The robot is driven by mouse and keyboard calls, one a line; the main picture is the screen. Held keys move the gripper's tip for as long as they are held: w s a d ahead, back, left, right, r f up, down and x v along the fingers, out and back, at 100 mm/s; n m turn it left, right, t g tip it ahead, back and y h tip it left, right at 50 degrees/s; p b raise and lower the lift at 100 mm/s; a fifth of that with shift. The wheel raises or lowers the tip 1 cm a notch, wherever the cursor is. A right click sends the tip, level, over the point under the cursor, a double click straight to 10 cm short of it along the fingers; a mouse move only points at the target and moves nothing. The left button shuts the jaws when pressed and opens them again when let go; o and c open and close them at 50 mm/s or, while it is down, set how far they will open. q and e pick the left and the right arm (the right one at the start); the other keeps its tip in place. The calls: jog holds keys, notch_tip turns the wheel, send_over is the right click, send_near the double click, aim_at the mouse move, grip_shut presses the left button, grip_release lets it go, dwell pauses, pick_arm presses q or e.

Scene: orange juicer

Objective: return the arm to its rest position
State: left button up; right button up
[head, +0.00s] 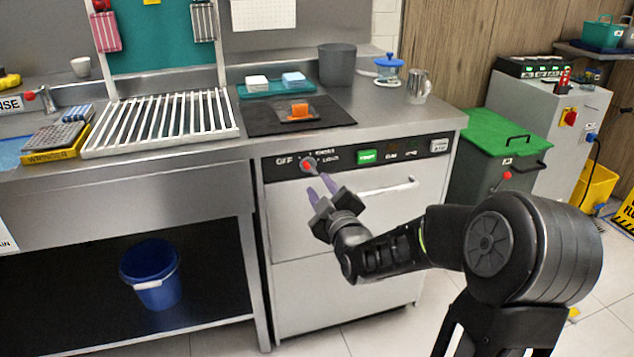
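My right arm reaches in from the lower right. Its gripper (322,188) is in front of the control panel of the steel counter unit (340,235), below the red knob beside the word OFF. Its two purple fingers are apart and nothing shows between them. It is close to the panel in the picture; I cannot tell whether it touches it. My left gripper does not show.
A blue bucket (151,272) is on the lower shelf. A green-lidded bin (495,135) stands right.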

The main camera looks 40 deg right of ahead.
dwell(0.6)
jog(key=s+a+f+m+g+y, duration=0.25)
jog(key=a+f, duration=0.25)
jog(key=f, duration=0.4)
jog(key=s+a+f+m+g+y, duration=0.1)
jog(key=a+f+m+g, duration=0.2)
jog(key=a+f, duration=0.45)
jog(key=s+a+f+m+g+y, duration=0.15)
jog(key=a+f, duration=0.25)
jog(key=f, duration=0.7)
jog(key=s+a+f+m+g+y, duration=0.25)
jog(key=s+a+f+g, duration=0.25)
jog(key=s+a+f, duration=0.6)
jog(key=s+a+f+n+g+y, duration=0.2)
jog(key=s+a+f+g+y, duration=0.3)
jog(key=s+a, duration=0.6)
notch_tip(320, 180, up, 18)
jog(key=s+h+p, duration=0.1)
jog(key=h+p, duration=0.1)
jog(key=p, duration=1.7)
jog(key=shift+s+d+r+t+p, duration=0.15)
jog(key=shift+s+d+t+p, duration=0.05)
jog(key=shift+t+p, duration=0.2)
jog(key=shift+h, duration=0.25)
